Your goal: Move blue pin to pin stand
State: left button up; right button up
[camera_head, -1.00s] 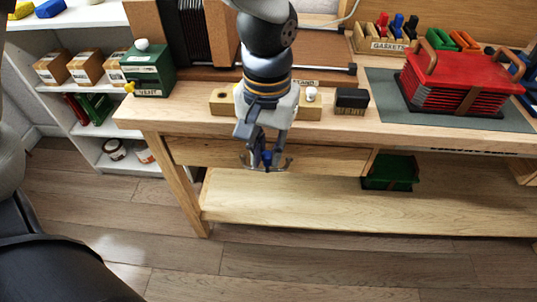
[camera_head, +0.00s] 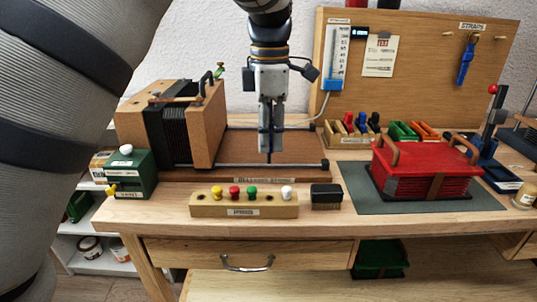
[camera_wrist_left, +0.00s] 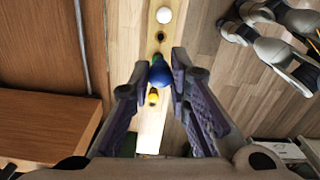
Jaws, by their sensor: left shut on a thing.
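The pin stand (camera_head: 222,211) is a pale wooden block near the bench's front edge. It holds yellow (camera_head: 217,192), red, green and white (camera_head: 286,193) pins, with an empty hole between green and white. My left gripper (camera_head: 270,152) points down above and behind the stand in the head view. In the left wrist view it (camera_wrist_left: 160,82) is shut on the blue pin (camera_wrist_left: 160,76), whose rounded blue head shows between the fingertips. There the stand (camera_wrist_left: 150,128) lies below, with an empty hole beyond the blue pin. The blue pin is not clear in the head view.
A small black block (camera_head: 326,197) stands just right of the stand. A green box (camera_head: 130,173) is at the left end. A bellows (camera_head: 180,125) with a rod and board lies behind. A red strapped stack (camera_head: 425,168) sits on a grey mat to the right.

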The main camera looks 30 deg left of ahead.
pick_arm(q)
notch_tip(320, 180, down, 7)
jog(key=shift+r+b, duration=0.1)
jog(key=shift+b, duration=0.3)
jog(key=shift+f, duration=0.8)
jog(key=shift+f, duration=1.45)
dwell(1.8)
jog(key=o, duration=0.9)
jog(key=shift+o, duration=0.7)
jog(key=shift+o, duration=0.7)
jog(key=shift+r+p, duration=0.1)
jog(key=shift+p, duration=0.2)
